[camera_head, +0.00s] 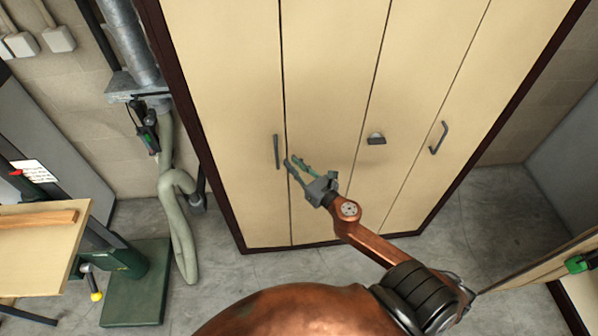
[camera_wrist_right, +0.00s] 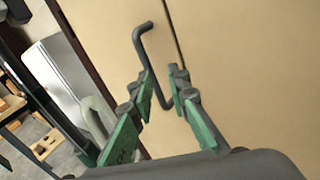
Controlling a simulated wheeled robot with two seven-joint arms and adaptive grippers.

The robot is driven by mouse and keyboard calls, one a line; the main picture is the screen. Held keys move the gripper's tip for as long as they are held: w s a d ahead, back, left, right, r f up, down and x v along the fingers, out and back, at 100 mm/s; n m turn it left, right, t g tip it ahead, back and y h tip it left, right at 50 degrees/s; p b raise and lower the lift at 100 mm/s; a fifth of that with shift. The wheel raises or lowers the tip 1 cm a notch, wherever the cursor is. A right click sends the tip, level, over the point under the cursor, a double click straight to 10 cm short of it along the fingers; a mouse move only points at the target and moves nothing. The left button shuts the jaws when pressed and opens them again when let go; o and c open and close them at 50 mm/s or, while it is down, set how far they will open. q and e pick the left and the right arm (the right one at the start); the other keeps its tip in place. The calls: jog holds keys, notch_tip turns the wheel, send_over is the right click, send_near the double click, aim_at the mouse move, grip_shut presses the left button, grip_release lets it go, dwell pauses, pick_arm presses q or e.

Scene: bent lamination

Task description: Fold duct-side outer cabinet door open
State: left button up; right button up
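The duct-side outer cabinet door (camera_head: 225,110) is the leftmost cream panel of a tall cabinet and looks closed. Its grey bar handle (camera_head: 276,152) stands near the door's right edge. My right gripper (camera_head: 293,160) is open just right of this handle in the head view. In the right wrist view, the handle (camera_wrist_right: 146,55) runs down into the gap between the green-padded fingers of my right gripper (camera_wrist_right: 162,85). The fingers are apart, and I cannot tell whether either touches the handle. My left gripper is not in view.
Other cabinet doors (camera_head: 330,90) stand to the right, with a small latch (camera_head: 376,138) and another bar handle (camera_head: 438,138). A metal duct (camera_head: 130,40) and a pale hose (camera_head: 180,220) are left of the cabinet. A workbench (camera_head: 40,265) is at far left.

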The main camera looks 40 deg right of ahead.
notch_tip(320, 180, down, 6)
jog(key=d+m+g+h, duration=0.1)
jog(key=d+m, duration=0.1)
jog(key=shift+d+f+m, duration=0.15)
jog(key=shift+d+m, duration=0.2)
jog(key=shift+m, duration=0.05)
jog(key=shift+w, duration=0.1)
